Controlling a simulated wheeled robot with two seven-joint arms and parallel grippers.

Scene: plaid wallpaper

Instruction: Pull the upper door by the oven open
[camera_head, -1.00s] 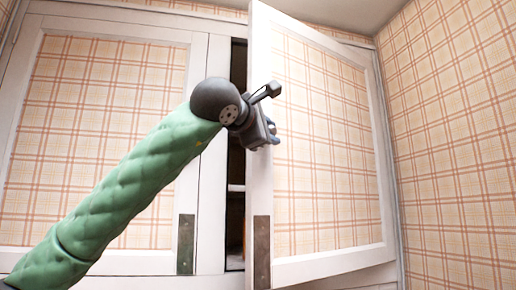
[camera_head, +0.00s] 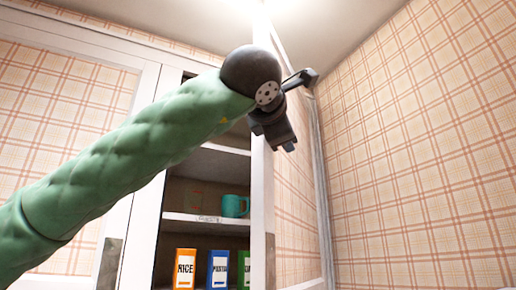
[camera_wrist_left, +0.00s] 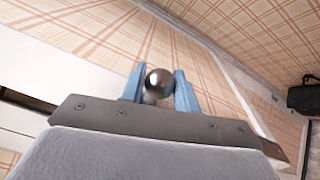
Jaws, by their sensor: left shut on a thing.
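The upper door (camera_head: 296,215) is a white frame with a plaid panel, and it stands wide open, seen almost edge-on in the head view. My left gripper (camera_head: 286,146) is at the door's outer face near its free edge. In the left wrist view, the blue fingers of my left gripper (camera_wrist_left: 158,72) are shut on a round shiny metal knob (camera_wrist_left: 158,85). The knob is hidden in the head view. My right gripper is not in view, and no oven shows.
Inside the open cupboard are shelves (camera_head: 205,223) with a teal mug (camera_head: 235,206) and boxes, one an orange rice box (camera_head: 185,268). A closed plaid door (camera_head: 60,130) is at left. A plaid wall (camera_head: 420,150) stands right of the open door.

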